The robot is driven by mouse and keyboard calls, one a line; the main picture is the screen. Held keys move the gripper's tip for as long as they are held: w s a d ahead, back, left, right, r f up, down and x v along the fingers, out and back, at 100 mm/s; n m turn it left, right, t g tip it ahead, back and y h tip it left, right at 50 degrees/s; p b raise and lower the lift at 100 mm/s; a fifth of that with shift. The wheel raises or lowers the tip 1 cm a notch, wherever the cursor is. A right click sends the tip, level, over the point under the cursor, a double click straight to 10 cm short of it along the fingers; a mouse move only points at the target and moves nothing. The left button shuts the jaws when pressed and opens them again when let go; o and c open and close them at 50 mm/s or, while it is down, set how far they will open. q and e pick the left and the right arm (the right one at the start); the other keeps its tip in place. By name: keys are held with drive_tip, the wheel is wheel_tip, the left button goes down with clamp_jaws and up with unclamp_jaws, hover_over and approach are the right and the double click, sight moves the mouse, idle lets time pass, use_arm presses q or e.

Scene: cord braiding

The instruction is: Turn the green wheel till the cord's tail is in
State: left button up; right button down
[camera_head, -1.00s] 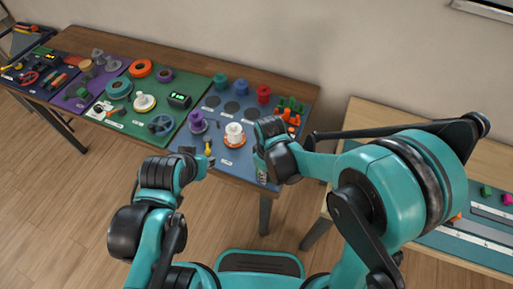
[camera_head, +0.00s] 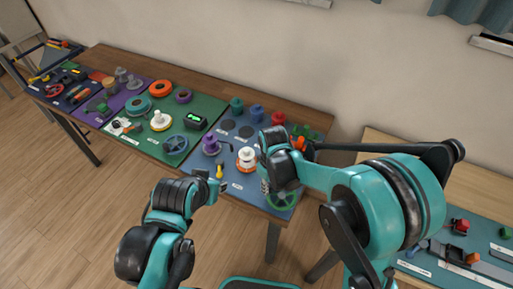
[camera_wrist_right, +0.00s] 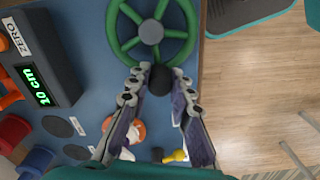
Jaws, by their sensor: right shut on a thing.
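The green wheel (camera_wrist_right: 152,32) has a grey hub and a small black knob (camera_wrist_right: 160,80) on its rim. In the head view the wheel (camera_head: 284,196) lies at the front right of the blue mat, partly behind my right gripper. My right gripper (camera_wrist_right: 156,86) is shut on the black knob. My left gripper (camera_head: 222,185) hangs near the blue mat's front edge, apart from the wheel; its jaws are too small to read. I cannot make out the cord or its tail.
A display box (camera_wrist_right: 38,75) reading "10 cm" stands beside the wheel. A white spool on an orange base (camera_head: 246,158), a purple spool (camera_head: 210,145) and a yellow piece (camera_head: 219,171) share the blue mat (camera_head: 236,181). The floor in front is clear.

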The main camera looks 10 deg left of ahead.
drive_tip(key=w+d, duration=0.4)
drive_tip(key=shift+p, duration=0.35)
drive_tip(key=d, duration=0.1)
drive_tip(key=s+d, duration=0.1)
drive_tip(key=d, duration=0.1)
drive_tip(key=s+d, duration=0.1)
drive_tip(key=shift+s+d, duration=0.1)
drive_tip(key=shift+d, duration=0.3)
drive_tip(key=s, duration=0.5)
drive_tip(key=shift+s+b, duration=0.15)
drive_tip(key=shift+b, duration=0.25)
drive_tip(key=s+a, duration=0.1)
drive_tip(key=a, duration=0.1)
drive_tip(key=s+a, duration=0.1)
drive_tip(key=a, duration=0.1)
drive_tip(key=shift+s+a+b, duration=0.1)
drive_tip(key=shift+s+b, duration=0.1)
drive_tip(key=shift+b, duration=0.1)
drive_tip(key=shift+w+a, duration=0.15)
drive_tip(key=shift+a, duration=0.55)
drive_tip(key=shift+f+b, duration=0.1)
drive_tip(key=shift+b, duration=0.2)
